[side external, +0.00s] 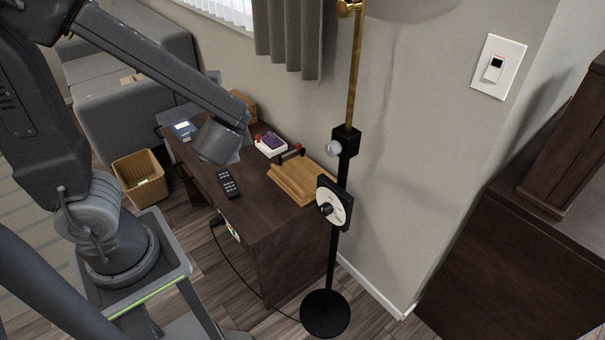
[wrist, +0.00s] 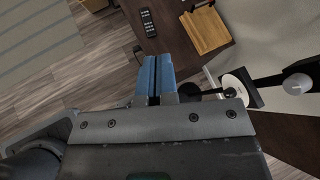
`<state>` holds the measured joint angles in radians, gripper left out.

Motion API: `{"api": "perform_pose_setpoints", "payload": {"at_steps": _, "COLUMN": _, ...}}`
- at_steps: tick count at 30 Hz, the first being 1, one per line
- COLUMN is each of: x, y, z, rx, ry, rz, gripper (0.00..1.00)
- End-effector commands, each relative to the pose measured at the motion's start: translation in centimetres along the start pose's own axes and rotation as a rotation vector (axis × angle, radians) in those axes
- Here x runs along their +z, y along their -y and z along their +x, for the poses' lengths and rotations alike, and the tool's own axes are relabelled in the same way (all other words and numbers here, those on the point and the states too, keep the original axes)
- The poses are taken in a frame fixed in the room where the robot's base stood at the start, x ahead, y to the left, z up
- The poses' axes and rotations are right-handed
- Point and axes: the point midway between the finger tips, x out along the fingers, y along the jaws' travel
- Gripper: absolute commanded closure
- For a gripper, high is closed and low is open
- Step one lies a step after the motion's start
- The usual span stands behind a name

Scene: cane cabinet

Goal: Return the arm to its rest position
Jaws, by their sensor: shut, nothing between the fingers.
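My gripper (wrist: 157,78) shows in the wrist view with its two blue fingers together and nothing between them. In the side external view, my arm reaches from the left over the dark wooden desk (side external: 262,215). The end of the arm is above the desk's far left part, and the fingertips cannot be made out there. In the wrist view the fingers point toward the desk's edge (wrist: 165,40), with the floor to the left.
On the desk are a black remote (side external: 229,184), a wooden board (side external: 296,180) and a white-and-purple box (side external: 270,145). A floor lamp (side external: 338,235) stands at its right end. A wicker basket (side external: 140,180) sits on the floor. A sofa (side external: 130,100) is behind.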

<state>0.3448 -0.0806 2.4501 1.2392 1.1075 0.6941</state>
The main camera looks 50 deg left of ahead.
Motion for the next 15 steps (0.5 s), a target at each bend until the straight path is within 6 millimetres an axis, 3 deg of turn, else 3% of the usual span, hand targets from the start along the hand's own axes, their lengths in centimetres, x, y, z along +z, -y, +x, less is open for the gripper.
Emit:
{"api": "perform_pose_setpoints", "payload": {"at_steps": 3, "x": 0.0, "y": -2.3, "z": -1.9, "rx": 0.136, "ry": -0.166, "rz": -0.433, "gripper": 1.0}}
{"api": "perform_pose_setpoints", "payload": {"at_steps": 6, "x": -0.4, "y": -3.2, "z": -4.1, "rx": 0.249, "ry": -0.307, "rz": -0.796, "gripper": 1.0}}
{"api": "perform_pose_setpoints", "payload": {"at_steps": 12, "x": -0.1, "y": -2.4, "z": -9.2, "rx": 0.454, "ry": -0.584, "rz": -1.461, "gripper": 1.0}}
{"api": "perform_pose_setpoints", "payload": {"at_steps": 15, "x": 0.6, "y": -1.6, "z": -11.3, "rx": 0.534, "ry": -0.699, "rz": -1.696, "gripper": 1.0}}
